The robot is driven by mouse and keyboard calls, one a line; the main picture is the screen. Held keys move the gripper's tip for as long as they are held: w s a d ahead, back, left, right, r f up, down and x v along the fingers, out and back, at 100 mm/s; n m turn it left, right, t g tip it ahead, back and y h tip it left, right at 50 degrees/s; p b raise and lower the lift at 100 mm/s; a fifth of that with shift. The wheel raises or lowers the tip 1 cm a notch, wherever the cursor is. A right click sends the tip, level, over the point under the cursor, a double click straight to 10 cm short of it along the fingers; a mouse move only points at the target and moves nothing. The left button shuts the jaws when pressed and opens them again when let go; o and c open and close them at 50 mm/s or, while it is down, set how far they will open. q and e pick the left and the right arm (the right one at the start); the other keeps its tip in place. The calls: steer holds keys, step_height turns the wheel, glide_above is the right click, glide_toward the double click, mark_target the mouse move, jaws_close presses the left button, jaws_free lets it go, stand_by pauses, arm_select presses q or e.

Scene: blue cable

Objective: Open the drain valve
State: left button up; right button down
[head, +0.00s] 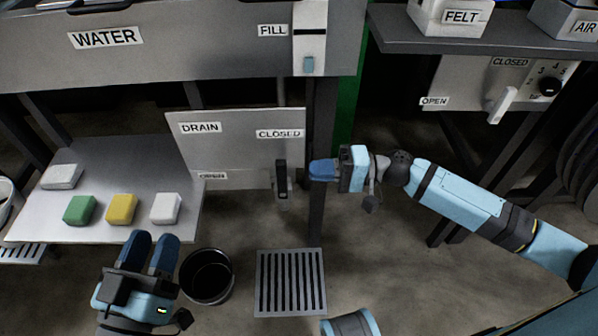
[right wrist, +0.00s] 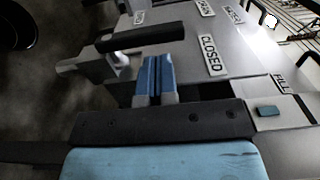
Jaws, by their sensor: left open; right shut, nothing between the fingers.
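The drain valve's black handle (head: 281,174) is on a grey panel (head: 235,158) marked DRAIN, below the CLOSED label (head: 279,133). The OPEN label (head: 212,176) is lower left. In the right wrist view the handle (right wrist: 140,38) is a black bar on a grey valve body (right wrist: 88,72), beside the fingertips. My right gripper (head: 313,170) is shut and empty, just right of the handle, with a small gap in the head view. My left gripper (head: 154,241) is open and empty in front of the side table.
A side table (head: 130,150) at left holds green, yellow and white blocks. A black bucket (head: 207,276) and a floor grate (head: 290,283) are below the valve. A dark post (head: 318,220) stands behind my right fingertips. Another panel (head: 478,85) with a white lever is at upper right.

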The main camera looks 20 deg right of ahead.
mark_target(282, 175)
arm_select(q)
steer(key=shift+d+f, duration=0.1)
steer(key=shift+f, duration=0.45)
arm_select(e)
steer(key=x, duration=0.4)
steer(key=shift+a, duration=0.15)
